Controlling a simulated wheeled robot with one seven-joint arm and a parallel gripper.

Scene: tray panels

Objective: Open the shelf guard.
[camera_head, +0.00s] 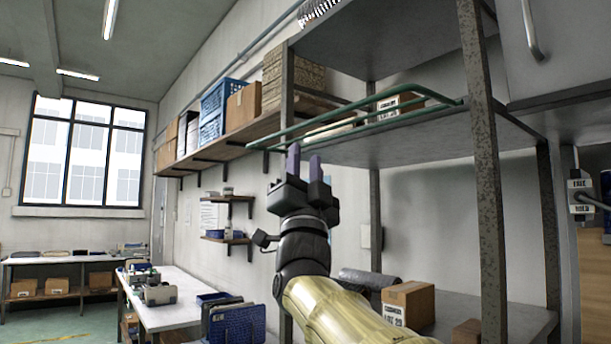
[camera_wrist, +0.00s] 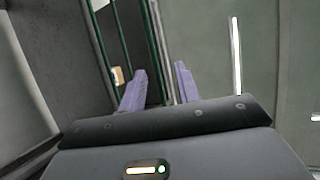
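The shelf guard is a frame of green tubes (camera_head: 400,115) along the front of the upper metal shelf. Its two long bars run from the shelf's right post towards the left. My gripper (camera_head: 304,153) points up, with its two purple fingers just under the guard's lower bar near its left part. In the wrist view the fingers of my gripper (camera_wrist: 160,68) are apart, with nothing clamped between them. One green guard bar (camera_wrist: 156,45) passes between the fingertips in the picture; I cannot tell whether they touch it. A second green bar lies further left.
A speckled metal post (camera_head: 484,150) stands right of my arm. A labelled box (camera_head: 400,103) sits on the shelf behind the guard. Another carton (camera_head: 407,303) stands on the lower shelf. A wall shelf with a blue crate (camera_head: 220,103) is at left.

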